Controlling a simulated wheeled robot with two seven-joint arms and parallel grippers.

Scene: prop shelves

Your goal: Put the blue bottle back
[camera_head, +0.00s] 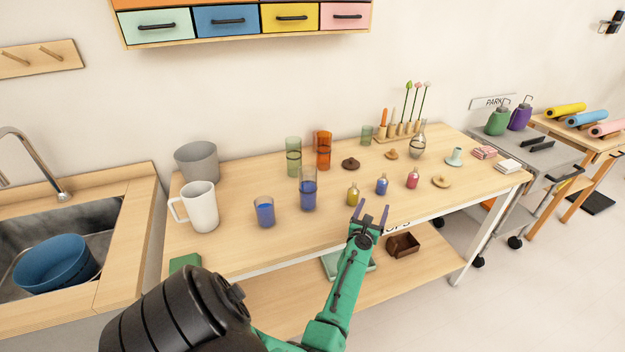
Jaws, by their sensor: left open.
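The small blue bottle (382,185) stands upright near the front of the wooden table, between a yellow bottle (352,194) and a red bottle (412,178). My left gripper (370,210) is at the table's front edge, in front of the blue and yellow bottles. Its two fingers are spread and nothing shows between them. In the picture it sits just below the blue bottle and looks apart from it. My right gripper is out of view.
Blue glasses (308,190) (264,212), a white mug (199,207) and a grey pot (197,162) stand to the left. A sink (90,235) is at far left.

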